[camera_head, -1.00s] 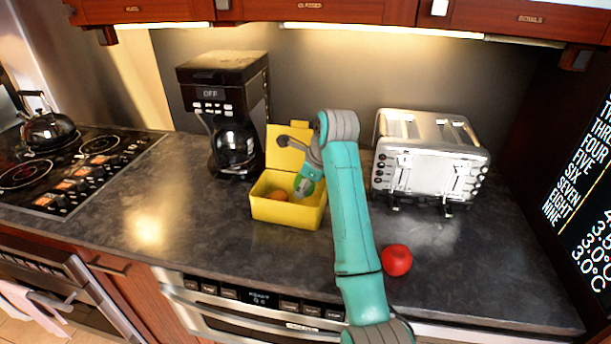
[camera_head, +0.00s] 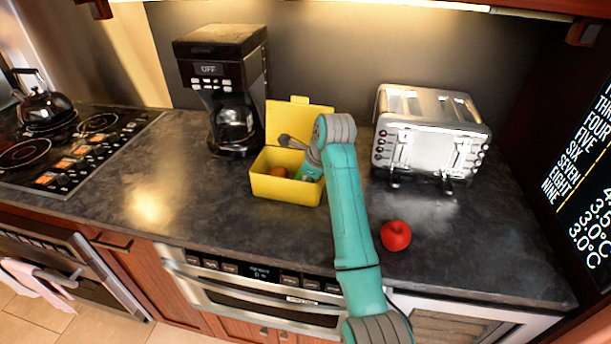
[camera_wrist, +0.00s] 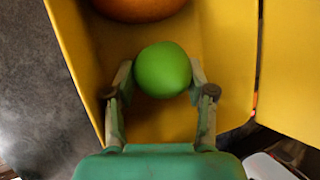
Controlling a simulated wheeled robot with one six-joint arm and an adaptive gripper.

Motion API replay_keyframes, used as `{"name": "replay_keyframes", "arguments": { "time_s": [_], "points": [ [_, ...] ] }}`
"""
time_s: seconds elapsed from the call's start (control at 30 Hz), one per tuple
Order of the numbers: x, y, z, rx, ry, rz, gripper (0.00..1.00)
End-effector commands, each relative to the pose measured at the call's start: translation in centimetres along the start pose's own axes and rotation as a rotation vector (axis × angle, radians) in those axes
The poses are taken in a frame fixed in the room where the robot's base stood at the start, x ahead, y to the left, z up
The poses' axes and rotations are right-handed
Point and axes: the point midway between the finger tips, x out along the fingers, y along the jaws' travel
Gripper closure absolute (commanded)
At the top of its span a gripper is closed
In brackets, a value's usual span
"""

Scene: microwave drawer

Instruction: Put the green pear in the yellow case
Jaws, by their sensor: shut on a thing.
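The open yellow case (camera_head: 282,190) stands on the dark counter, its lid raised at the back. My gripper (camera_wrist: 161,78) is shut on the green pear (camera_wrist: 163,68), with a finger on either side of it. In the wrist view the pear is inside the case's walls, over its yellow floor (camera_wrist: 160,125). I cannot tell whether the pear touches the floor. In the head view my arm hides most of the gripper, and only a bit of the pear (camera_head: 307,178) shows.
An orange-brown fruit (camera_head: 279,173) lies in the case beside the pear. A red apple (camera_head: 395,236) lies on the counter to the right. A silver toaster (camera_head: 430,140) stands behind it. A black coffee maker (camera_head: 222,90) stands left of the case. The counter's front left is clear.

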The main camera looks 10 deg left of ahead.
Motion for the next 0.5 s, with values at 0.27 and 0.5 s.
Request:
{"name": "replay_keyframes", "arguments": {
  "time_s": [0.27,0.5],
  "points": [
    [-0.02,-0.01,0.01,0.0,0.0,0.0,0.3],
    [-0.01,0.0,0.0,0.0,0.0,0.0,0.16]
  ]
}}
